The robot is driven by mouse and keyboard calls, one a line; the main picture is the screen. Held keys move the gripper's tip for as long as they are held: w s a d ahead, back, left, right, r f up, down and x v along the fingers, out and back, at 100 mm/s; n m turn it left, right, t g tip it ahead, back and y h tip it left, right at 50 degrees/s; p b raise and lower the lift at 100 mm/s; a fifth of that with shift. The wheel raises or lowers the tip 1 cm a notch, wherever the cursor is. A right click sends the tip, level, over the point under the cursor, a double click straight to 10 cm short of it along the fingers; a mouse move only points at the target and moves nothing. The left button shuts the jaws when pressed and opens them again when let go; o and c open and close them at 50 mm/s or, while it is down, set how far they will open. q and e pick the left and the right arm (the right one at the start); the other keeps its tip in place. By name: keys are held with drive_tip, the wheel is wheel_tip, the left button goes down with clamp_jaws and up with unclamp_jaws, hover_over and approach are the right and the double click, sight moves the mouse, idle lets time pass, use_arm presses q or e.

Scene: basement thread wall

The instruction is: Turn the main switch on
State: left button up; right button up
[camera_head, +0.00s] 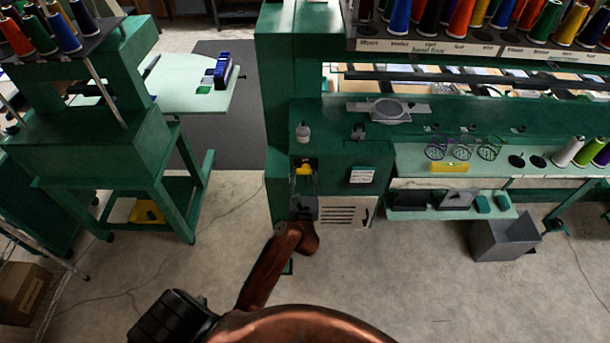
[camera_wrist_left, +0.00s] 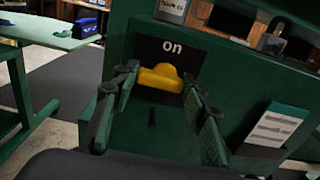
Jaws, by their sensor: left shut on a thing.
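The main switch is a yellow knob (camera_wrist_left: 160,79) on the green machine front, with a black plate lettered "on" (camera_wrist_left: 172,48) just above it. It also shows in the head view as a small yellow spot (camera_head: 304,169) in a dark recess. My left gripper (camera_wrist_left: 164,84) has its two fingers on either side of the knob and is shut on it. In the head view my left gripper (camera_head: 303,198) reaches up to the recess from below and hides part of the switch area. The knob lies mostly crosswise under the lettering. My right gripper is not in view.
A green stand (camera_head: 150,190) is at left, and a grey bin (camera_head: 500,238) is at right. The floor (camera_head: 220,230) between stand and machine is mostly clear.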

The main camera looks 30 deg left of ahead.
use_arm(q)
drive_tip(key=shift+d, duration=0.2)
drive_tip(key=shift+c, duration=0.4)
drive_tip(key=shift+r+m+p, duration=0.2)
drive_tip(key=shift+m+p, duration=0.3)
drive_tip(key=shift+p, duration=0.25)
drive_tip(key=m+p, duration=0.3)
drive_tip(key=p, duration=0.2)
drive_tip(key=m+p, duration=0.8)
drive_tip(key=p, duration=0.1)
drive_tip(key=shift+w+d+r+p, duration=0.2)
drive_tip(key=shift+r+p, duration=0.1)
drive_tip(key=m+p, duration=0.2)
drive_tip(key=m, duration=0.1)
drive_tip(key=shift+d+p, duration=0.1)
drive_tip(key=shift+p, duration=0.2)
drive_tip(key=shift+w+f+m+p, duration=0.15)
drive_tip(key=shift+m+p, duration=0.55)
drive_tip(key=shift+m, duration=1)
